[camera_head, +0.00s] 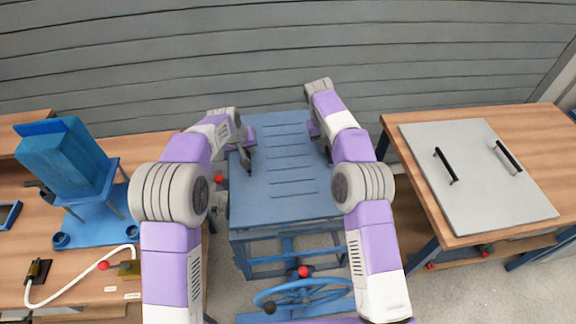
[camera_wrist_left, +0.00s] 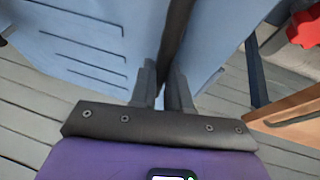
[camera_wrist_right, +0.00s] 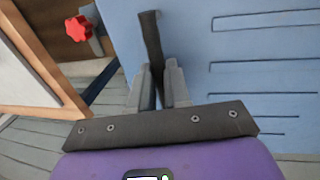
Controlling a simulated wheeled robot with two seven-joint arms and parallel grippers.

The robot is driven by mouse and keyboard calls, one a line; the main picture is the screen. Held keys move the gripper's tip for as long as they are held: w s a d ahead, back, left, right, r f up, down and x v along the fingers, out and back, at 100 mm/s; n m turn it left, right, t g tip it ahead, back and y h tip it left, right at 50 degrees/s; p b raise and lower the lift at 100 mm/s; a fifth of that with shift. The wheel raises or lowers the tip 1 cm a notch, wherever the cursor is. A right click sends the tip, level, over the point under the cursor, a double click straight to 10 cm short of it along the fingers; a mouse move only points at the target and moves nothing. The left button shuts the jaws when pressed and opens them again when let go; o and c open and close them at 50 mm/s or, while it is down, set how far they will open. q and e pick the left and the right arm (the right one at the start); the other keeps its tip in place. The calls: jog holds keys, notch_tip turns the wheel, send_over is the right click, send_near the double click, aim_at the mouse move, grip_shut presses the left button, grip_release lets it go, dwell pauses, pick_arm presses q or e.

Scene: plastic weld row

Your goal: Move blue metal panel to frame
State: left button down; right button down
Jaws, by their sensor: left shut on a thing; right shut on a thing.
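The blue metal panel (camera_head: 288,195) has rows of slots and lies roughly flat in the middle of the head view, over a blue frame (camera_head: 290,262) with legs. I cannot tell whether the panel touches the frame. My left gripper (camera_head: 247,163) is shut on a black handle at the panel's left side; the handle (camera_wrist_left: 178,35) shows between the fingers in the left wrist view. My right gripper (camera_head: 326,148) is at the panel's right side, shut on another black handle (camera_wrist_right: 152,40). That handle is mostly hidden by the arm in the head view.
A grey panel (camera_head: 480,190) with two black handles lies on the right wooden table. A blue chair-like part (camera_head: 65,165) stands on the left table near a white hose (camera_head: 75,280). A blue handwheel (camera_head: 300,295) is low in front. A grey slatted wall is behind.

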pick_arm(q)
jog(key=shift+f+b, duration=0.55)
jog(key=shift+f, duration=0.1)
pick_arm(e)
jog(key=shift+f, duration=0.65)
pick_arm(q)
jog(key=c, duration=1.1)
grip_release()
pick_arm(e)
jog(key=c, duration=1.1)
grip_release()
pick_arm(q)
jog(key=shift+r, duration=0.1)
